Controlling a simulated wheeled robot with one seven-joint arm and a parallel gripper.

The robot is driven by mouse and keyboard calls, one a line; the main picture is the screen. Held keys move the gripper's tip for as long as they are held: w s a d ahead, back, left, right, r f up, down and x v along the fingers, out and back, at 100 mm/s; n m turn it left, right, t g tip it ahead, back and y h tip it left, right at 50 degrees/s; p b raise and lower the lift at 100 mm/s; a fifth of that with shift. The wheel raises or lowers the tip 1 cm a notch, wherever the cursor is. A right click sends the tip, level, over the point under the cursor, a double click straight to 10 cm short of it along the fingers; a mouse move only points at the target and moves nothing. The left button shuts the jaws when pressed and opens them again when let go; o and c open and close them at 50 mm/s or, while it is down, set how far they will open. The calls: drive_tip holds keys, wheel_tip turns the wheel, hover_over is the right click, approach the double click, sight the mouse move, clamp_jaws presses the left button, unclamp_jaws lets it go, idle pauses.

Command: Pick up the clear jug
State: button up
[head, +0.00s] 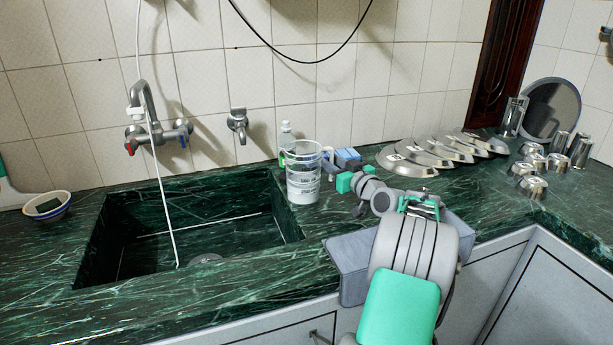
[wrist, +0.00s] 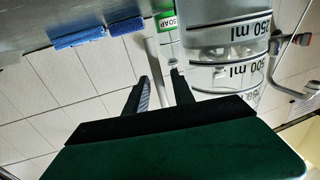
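The clear jug (head: 303,183) stands upright on the green counter just right of the sink, with dark volume markings on its side. In the wrist view, which is upside down, the jug (wrist: 222,42) fills the upper right. My gripper (head: 352,184) is at the jug's right, on its handle side. In the wrist view my gripper (wrist: 161,84) has its fingers apart, and a pale bar that looks like the jug's handle (wrist: 155,65) runs between them. Gaps show on both sides of the bar, so it does not look clamped.
A soap bottle (head: 285,134) stands close behind the jug. Blue sponges (head: 347,155) lie behind my gripper. The sink (head: 185,235) opens to the left, with taps above. Metal plates (head: 408,160) and cups (head: 533,162) are to the right. The tiled wall is behind.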

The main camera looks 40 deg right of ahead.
clamp_jaws()
idle(1.0)
drive_tip(key=shift+r, duration=0.1)
